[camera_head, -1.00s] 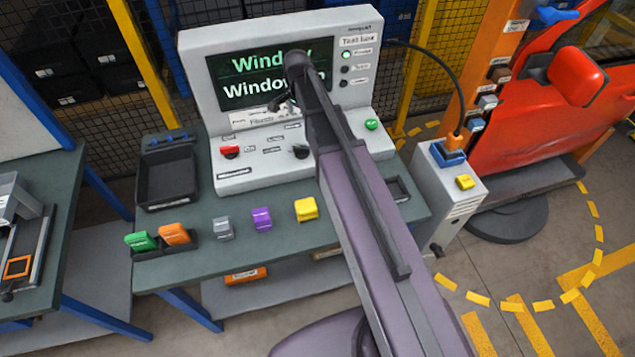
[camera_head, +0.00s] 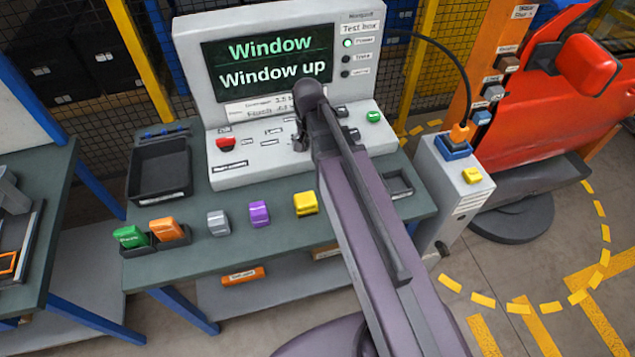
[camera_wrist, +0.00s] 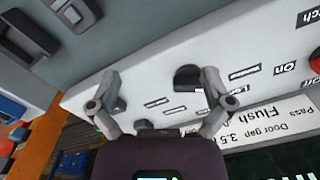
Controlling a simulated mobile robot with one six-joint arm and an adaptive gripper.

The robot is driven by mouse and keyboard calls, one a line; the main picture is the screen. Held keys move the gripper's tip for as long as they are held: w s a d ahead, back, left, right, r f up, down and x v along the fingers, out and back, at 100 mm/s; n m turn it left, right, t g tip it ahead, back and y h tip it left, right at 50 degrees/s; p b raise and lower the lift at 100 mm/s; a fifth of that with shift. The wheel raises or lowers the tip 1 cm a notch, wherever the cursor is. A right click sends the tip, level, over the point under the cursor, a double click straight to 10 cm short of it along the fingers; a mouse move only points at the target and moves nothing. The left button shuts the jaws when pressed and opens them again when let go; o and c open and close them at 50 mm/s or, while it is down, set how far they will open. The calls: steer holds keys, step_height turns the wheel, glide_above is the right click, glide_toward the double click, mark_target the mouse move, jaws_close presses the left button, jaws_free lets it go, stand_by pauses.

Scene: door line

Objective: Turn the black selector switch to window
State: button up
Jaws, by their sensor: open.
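The test box (camera_head: 190,70) stands on the green bench, its screen (camera_head: 268,62) reading "Window" and "Window up". The black selector switch (camera_wrist: 187,78) shows as a dark knob on the white panel in the wrist view. My gripper (camera_wrist: 160,82) is open above the panel, its fingers spread. The switch lies between the fingers in that picture, close to the right one; I cannot tell whether they touch. In the head view my gripper (camera_head: 300,142) is over the middle of the control panel and largely hides the switch. The switch's label is partly covered.
A red knob (camera_head: 224,143) is left on the panel and a green button (camera_head: 373,117) right. A black tray (camera_head: 160,170) and several coloured blocks, including a yellow one (camera_head: 305,203), are on the bench. A grey cabinet (camera_head: 445,190) stands right, beside a red door (camera_head: 545,85).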

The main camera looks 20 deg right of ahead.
steer(key=s+f+n+b, duration=0.4)
steer(key=s+f+n, duration=0.1)
steer(key=s, duration=0.3)
steer(key=shift+s, duration=0.2)
steer(key=shift+r, duration=0.1)
stand_by(1.9)
